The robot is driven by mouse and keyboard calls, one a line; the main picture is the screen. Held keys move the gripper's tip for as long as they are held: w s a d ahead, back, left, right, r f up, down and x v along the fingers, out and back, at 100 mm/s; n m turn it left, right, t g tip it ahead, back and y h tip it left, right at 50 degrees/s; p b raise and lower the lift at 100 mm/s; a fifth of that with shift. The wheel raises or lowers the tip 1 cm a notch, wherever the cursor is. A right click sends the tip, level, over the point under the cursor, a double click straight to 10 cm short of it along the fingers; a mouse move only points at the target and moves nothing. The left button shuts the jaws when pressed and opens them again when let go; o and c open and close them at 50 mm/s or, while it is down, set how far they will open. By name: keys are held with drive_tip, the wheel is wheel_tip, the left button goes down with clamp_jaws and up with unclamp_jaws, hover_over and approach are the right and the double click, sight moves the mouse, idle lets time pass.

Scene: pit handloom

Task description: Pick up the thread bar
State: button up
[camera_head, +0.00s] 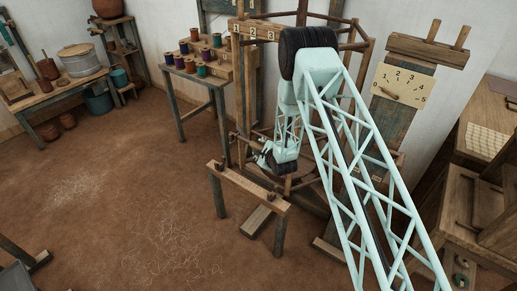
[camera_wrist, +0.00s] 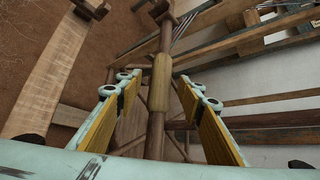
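My gripper (camera_wrist: 160,95) is open in the wrist view, its two yellow-padded fingers apart on either side of a brown wooden bar (camera_wrist: 165,42) with a lighter, thicker sleeve. Neither pad visibly touches the bar. I cannot tell for certain whether this is the thread bar. In the head view my gripper (camera_head: 264,159) is small and partly hidden, just above and behind the low wooden stand.
The low stand (camera_head: 247,184) is close below my gripper; its top plank (camera_wrist: 48,65) runs along the left of the wrist view. A numbered wooden frame (camera_head: 240,80) rises behind. A spool table (camera_head: 190,75) stands left. Open floor lies front left.

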sight(259, 147)
drive_tip(key=shift+w, duration=0.15)
drive_tip(key=shift+c, duration=0.6)
drive_tip(key=c, duration=0.9)
drive_tip(key=shift+c, duration=0.2)
drive_tip(key=shift+r+p, duration=0.3)
drive_tip(key=shift+r, duration=3.25)
drive_tip(key=s+d, duration=0.3)
drive_tip(key=s, duration=0.5)
drive_tip(key=s+d, duration=0.3)
drive_tip(key=s, duration=0.5)
drive_tip(key=shift+s+d, duration=0.3)
drive_tip(key=shift+d, duration=0.1)
drive_tip(key=shift+a+f, duration=0.1)
drive_tip(key=shift+f, duration=0.1)
